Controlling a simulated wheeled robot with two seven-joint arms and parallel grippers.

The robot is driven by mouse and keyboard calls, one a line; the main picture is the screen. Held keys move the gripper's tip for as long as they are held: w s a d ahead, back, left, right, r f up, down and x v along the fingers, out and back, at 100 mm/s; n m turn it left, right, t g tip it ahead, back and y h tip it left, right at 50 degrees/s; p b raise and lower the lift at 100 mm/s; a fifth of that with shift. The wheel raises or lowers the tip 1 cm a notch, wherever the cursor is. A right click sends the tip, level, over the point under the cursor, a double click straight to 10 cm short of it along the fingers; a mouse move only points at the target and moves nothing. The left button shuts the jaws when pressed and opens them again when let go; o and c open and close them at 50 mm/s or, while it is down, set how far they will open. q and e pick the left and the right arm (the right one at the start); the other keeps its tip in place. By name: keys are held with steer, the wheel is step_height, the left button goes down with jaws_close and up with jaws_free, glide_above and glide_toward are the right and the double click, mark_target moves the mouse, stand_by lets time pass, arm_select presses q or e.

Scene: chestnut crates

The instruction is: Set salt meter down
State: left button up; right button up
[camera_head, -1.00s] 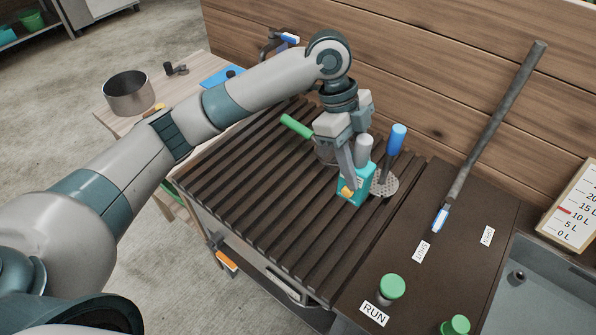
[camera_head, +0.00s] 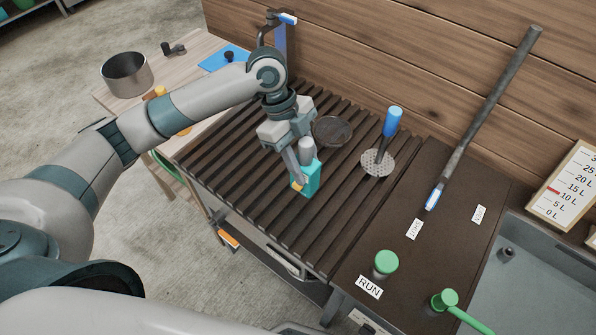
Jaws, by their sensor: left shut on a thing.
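The salt meter (camera_head: 312,180), a small teal box with a grey rounded top and a yellow-orange patch, is in the head view on the dark slatted rack (camera_head: 232,152). My left gripper (camera_head: 302,168) points down and is shut on the meter's upper part. The meter is roughly upright, and its lower end is at or just above the slats; I cannot tell whether it touches. The gripper fingers hide part of the meter. My right gripper is not in view.
Behind the meter lies a round dark mesh strainer (camera_head: 333,131). To the right is a perforated skimmer (camera_head: 377,163) with a blue handle. A grey pipe (camera_head: 490,115) and green knobs (camera_head: 386,262) are farther right. Slats in front of the meter are clear.

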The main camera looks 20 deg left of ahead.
arm_select(q)
steer(key=shift+s+a+f, duration=0.2)
steer(key=shift+a+f, duration=0.25)
steer(key=shift+a, duration=0.25)
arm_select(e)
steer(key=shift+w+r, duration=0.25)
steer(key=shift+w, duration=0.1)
arm_select(q)
steer(key=shift+f+p, duration=0.8)
steer(key=shift+f, duration=1.2)
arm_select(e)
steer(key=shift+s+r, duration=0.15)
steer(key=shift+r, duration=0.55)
arm_select(q)
steer(key=shift+f, duration=0.1)
steer(key=o, duration=1.2)
